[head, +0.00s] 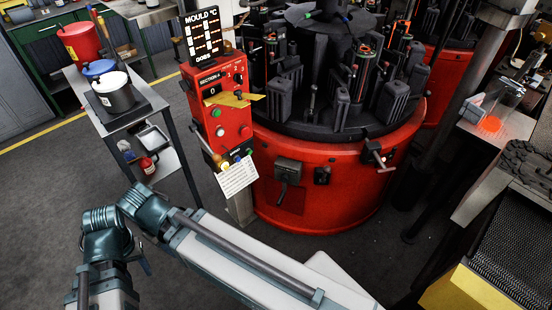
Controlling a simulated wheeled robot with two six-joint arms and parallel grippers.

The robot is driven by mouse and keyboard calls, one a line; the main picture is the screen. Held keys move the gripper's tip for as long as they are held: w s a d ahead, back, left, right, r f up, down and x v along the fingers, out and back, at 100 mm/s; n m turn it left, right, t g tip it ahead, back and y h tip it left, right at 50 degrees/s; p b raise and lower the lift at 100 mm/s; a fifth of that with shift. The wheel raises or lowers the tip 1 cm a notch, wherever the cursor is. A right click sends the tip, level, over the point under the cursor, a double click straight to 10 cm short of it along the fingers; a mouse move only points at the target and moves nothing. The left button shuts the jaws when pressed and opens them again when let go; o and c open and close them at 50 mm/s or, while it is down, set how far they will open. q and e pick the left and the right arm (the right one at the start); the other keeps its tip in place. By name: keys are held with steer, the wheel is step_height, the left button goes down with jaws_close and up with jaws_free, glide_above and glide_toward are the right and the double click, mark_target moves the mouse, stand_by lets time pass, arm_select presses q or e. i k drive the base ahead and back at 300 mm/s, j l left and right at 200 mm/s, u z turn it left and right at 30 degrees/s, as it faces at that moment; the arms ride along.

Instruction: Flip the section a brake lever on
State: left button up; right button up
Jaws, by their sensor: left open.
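The red section A control box (220,105) stands left of the red rotary mould machine (330,205). A lever with a pale yellow knob (224,165) sticks out at the box's lower left. I cannot tell for certain that it is the brake lever. A dark lever (284,185) hangs on the machine's front, and another handle (378,157) is at its right. My left arm (105,225) bends at the lower left, apart from the box and its levers. Its gripper is open, but its fingertips are hard to make out. My right gripper is not in view.
A white printed card (237,177) hangs below the box. A grey cart (150,105) with pots stands at the left. A bench (500,130) and a yellow-edged mesh conveyor (515,255) are at the right. Dark floor is free between the cart and my arm.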

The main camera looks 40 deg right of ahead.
mark_target(327, 169)
steer(key=z, duration=1.9)
steer(key=i+j, duration=0.25)
steer(key=i+j+u, duration=0.1)
steer(key=j, duration=0.4)
steer(key=i, duration=0.1)
